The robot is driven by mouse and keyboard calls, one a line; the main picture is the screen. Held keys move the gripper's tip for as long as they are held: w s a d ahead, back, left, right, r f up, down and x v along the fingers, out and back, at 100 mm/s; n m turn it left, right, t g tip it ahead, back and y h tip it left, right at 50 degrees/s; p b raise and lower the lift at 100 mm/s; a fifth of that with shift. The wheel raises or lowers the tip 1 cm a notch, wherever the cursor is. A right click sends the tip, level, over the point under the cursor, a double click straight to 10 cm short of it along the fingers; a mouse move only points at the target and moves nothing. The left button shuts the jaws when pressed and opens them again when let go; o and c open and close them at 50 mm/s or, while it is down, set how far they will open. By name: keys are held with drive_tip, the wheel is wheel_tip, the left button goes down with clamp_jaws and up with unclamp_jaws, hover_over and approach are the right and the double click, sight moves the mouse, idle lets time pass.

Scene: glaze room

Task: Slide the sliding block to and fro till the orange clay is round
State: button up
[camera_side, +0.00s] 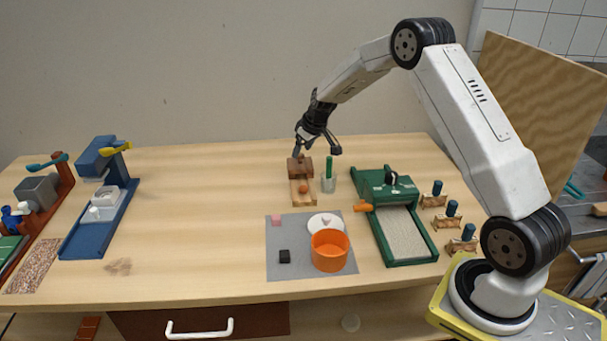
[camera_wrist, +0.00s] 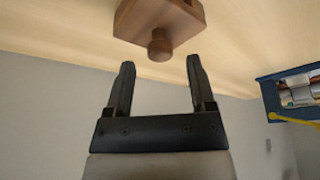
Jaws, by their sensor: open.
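The brown wooden sliding block (camera_side: 294,168) sits at the far end of a light wooden track (camera_side: 303,201), with a round knob on top. A small orange lump, seemingly the orange clay (camera_side: 303,188), lies on the track just in front of the block; its exact shape is too small to tell. My gripper (camera_side: 317,149) is open and empty, above the block in the side view. In the wrist view the block (camera_wrist: 145,18) is at the top, its knob beyond the open fingertips (camera_wrist: 160,66) and apart from them. The clay is not visible there.
A glass with a green stick (camera_side: 329,183) stands close right of the track. A green tray (camera_side: 430,244) lies further right. An orange bowl (camera_side: 330,256) and white plate (camera_side: 314,226) rest on a grey mat (camera_side: 300,272) in front.

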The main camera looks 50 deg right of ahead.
drive_tip(key=shift+x, duration=0.85)
drive_tip(key=shift+c, duration=0.2)
clamp_jaws()
idle(0.8)
